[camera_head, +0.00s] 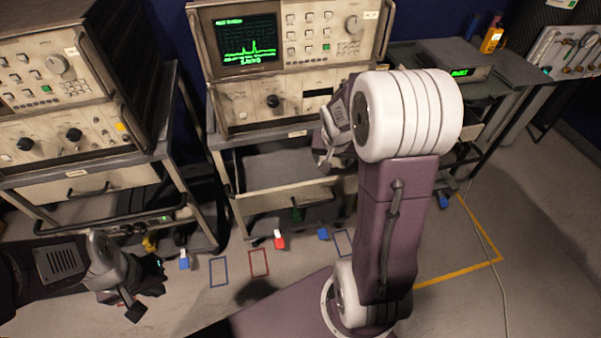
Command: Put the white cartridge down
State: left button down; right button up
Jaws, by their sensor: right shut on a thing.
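My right gripper (327,150) is up in front of the middle instrument stack, beyond my white and purple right arm. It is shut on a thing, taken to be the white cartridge. My own arm hides most of the jaws, and I cannot make out the cartridge's outline. My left gripper (147,290) is low at the left, above the floor, with its dark fingers apart and nothing seen between them.
A middle cart (270,198) carries an oscilloscope-like instrument (290,40) with a green trace. A left cart (85,190) carries more instruments. A side table (505,85) stands at the right. Blue and red rectangles (258,262) and yellow tape (460,272) mark the floor. A cable (490,250) lies at right.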

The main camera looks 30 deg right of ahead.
jog(key=b, duration=0.3)
send_over(303, 180)
jog(key=s, duration=0.1)
jog(key=f, duration=0.5)
jog(key=shift+a+f, duration=0.2)
jog(key=shift+a, duration=0.2)
notch_tip(303, 180, down, 4)
jog(key=shift+f+b, duration=0.1)
jog(key=shift+b, duration=0.85)
jog(key=o, duration=1.1)
